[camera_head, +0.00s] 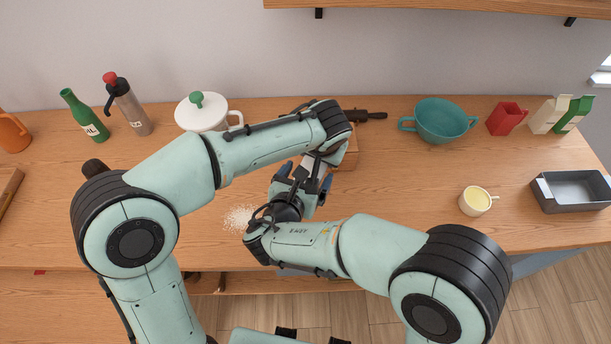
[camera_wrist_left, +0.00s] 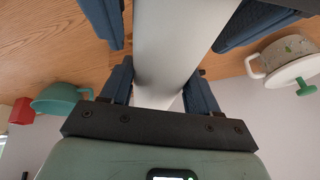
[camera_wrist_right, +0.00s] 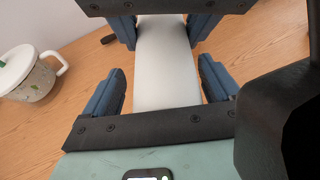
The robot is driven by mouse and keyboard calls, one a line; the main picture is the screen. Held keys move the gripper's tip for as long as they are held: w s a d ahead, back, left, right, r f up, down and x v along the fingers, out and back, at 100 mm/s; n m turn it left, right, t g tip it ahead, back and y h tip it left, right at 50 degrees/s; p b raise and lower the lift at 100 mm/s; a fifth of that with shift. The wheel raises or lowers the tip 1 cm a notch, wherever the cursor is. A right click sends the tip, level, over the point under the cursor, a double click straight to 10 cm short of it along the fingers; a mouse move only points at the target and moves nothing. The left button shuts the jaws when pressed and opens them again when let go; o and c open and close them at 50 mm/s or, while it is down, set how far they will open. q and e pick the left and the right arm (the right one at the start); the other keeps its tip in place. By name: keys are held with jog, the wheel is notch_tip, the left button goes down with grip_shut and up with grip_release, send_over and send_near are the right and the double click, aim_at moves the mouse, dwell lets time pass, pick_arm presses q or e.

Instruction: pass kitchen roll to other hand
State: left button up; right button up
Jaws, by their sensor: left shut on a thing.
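The kitchen roll (camera_head: 320,162) is a plain white cylinder held above the counter between my two grippers, mostly hidden by them in the head view. My left gripper (camera_wrist_left: 159,85) is shut on it; the white roll (camera_wrist_left: 168,45) fills the space between its blue fingers. My right gripper (camera_head: 305,178) comes from the front, with its fingers on either side of the roll. In the right wrist view the roll (camera_wrist_right: 166,65) lies between these fingers, with a gap beside the left one, so this gripper looks open. The left gripper's fingers show farther along the roll.
A white lidded pot (camera_head: 205,118), grey bottle (camera_head: 130,108) and green bottle (camera_head: 85,117) stand at the back left. A teal pot (camera_head: 440,120), red carton (camera_head: 506,119), yellow-filled cup (camera_head: 476,201) and grey tin (camera_head: 574,191) are right. White powder (camera_head: 238,217) lies below the arms.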

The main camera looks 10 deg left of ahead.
jog(key=c, duration=1)
pick_arm(q)
jog(key=o, duration=0.8)
jog(key=shift+d, duration=0.1)
jog(key=o, duration=0.4)
jog(key=shift+c, duration=0.2)
pick_arm(e)
jog(key=shift+c, duration=0.5)
pick_arm(q)
jog(key=shift+v, duration=4)
